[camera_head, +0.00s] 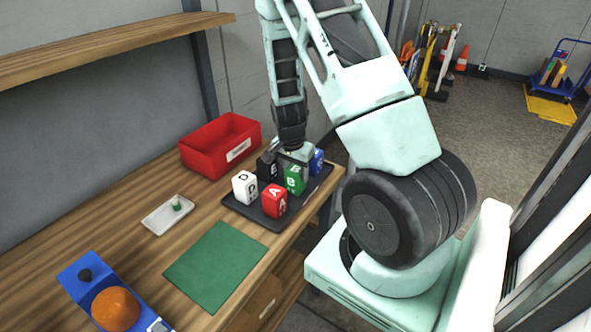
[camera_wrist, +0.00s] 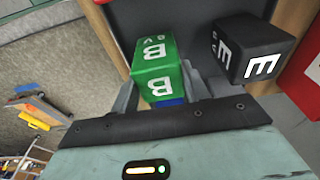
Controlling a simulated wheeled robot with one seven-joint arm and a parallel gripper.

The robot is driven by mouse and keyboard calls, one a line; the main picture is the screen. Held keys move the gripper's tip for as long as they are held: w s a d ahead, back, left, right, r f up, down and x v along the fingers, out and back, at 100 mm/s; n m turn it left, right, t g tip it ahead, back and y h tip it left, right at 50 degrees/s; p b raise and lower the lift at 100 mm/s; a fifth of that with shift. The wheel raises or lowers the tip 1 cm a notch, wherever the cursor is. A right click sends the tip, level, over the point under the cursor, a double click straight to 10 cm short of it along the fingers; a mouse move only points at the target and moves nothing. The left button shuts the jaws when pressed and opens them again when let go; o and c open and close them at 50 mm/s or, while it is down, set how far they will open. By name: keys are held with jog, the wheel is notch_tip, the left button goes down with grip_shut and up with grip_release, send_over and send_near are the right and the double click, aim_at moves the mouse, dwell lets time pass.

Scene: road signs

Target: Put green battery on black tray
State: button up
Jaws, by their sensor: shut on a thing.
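The green battery (camera_head: 295,181) is a green block marked B. My gripper (camera_head: 293,158) is shut on it from above; in the wrist view the green battery (camera_wrist: 155,52) sits between the two fingers. The battery is over or on the black tray (camera_head: 247,209), and I cannot tell if its underside touches. The tray, at the right edge of the wooden bench, also holds a white block (camera_head: 244,186), a red block (camera_head: 274,201), a black block (camera_head: 266,166) and a blue block (camera_head: 317,161). The black block (camera_wrist: 255,47) shows close beside the green one.
A red bin (camera_head: 220,146) stands behind the tray. A small white dish (camera_head: 160,220) with a small green item, a green mat (camera_head: 215,268) and a blue holder (camera_head: 85,270) with an orange ball (camera_head: 115,309) lie on the bench. The neighbouring blocks leave little room around my fingers.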

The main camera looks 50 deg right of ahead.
jog(key=shift+f, duration=0.1)
jog(key=o, duration=1.3)
